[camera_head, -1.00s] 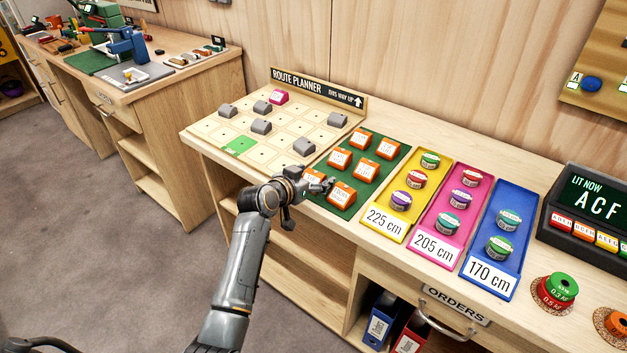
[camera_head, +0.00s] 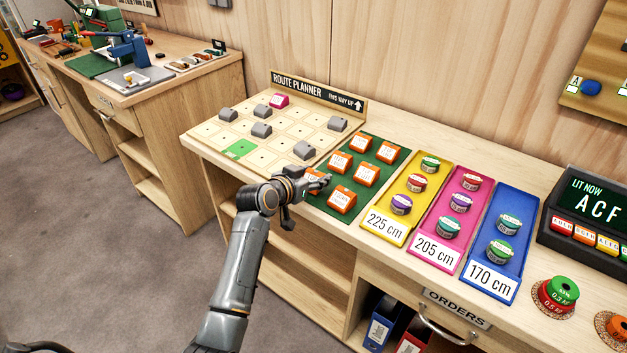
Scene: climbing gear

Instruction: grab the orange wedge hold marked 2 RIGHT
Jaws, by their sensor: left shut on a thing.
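Several orange wedge holds with white labels sit on a green mat (camera_head: 376,208); the labels are too small to read surely. They include a back one (camera_head: 361,140), a back right one (camera_head: 388,152), a middle left one (camera_head: 340,162), a middle right one (camera_head: 367,174) and a front right one (camera_head: 342,200). My left gripper (camera_head: 318,184) is at the mat's front left corner, shut on the front left orange wedge hold (camera_head: 314,174). My gripper hides part of that hold, so I cannot tell whether it is clear of the mat. My right gripper is not in view.
A route planner board (camera_head: 205,131) with grey holds, one pink hold and a green square lies left of the mat. Yellow (camera_head: 377,225), pink (camera_head: 433,250) and blue (camera_head: 489,275) trays with round tins stand to the right. A lit display (camera_head: 590,215) is farther right.

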